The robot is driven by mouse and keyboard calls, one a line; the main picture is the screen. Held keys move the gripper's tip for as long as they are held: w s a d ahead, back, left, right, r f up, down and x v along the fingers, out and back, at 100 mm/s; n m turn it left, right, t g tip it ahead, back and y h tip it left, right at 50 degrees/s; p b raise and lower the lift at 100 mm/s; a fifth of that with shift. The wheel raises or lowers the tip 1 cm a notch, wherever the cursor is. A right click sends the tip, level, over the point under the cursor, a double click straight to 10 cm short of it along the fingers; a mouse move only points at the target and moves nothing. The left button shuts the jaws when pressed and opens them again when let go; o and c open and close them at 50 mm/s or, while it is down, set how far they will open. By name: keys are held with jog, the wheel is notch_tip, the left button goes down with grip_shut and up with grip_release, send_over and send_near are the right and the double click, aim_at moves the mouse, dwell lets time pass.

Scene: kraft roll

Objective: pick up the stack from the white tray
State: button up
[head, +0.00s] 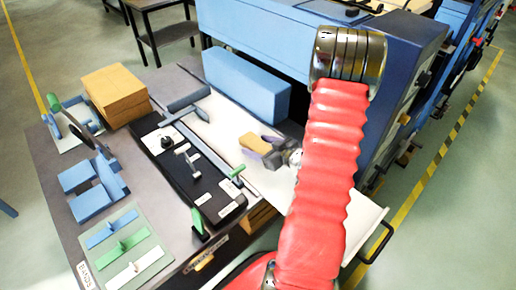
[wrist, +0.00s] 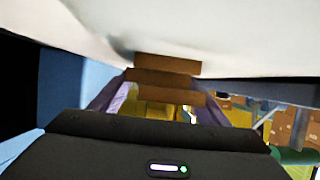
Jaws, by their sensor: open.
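The white tray (head: 232,134) runs beside the blue machine in the head view and fills the top of the wrist view (wrist: 235,40). A small tan-brown stack (head: 251,141) sits on it; in the wrist view its brown layers (wrist: 165,78) show against the tray. My gripper (head: 264,150) is open at the stack, its purple fingers (wrist: 160,98) on either side of it in the wrist view. Whether the fingers touch the stack cannot be told. My red-sleeved arm hides part of the tray.
A blue block (head: 245,85) and the machine stand behind the tray. A black unit (head: 185,165) with small levers and green tabs lies left of it. A larger brown stack (head: 114,92) and blue and green fixtures (head: 125,245) occupy the grey table.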

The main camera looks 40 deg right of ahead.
jog(key=shift+w, duration=0.2)
jog(key=shift+c, duration=0.6)
jog(key=c, duration=1.1)
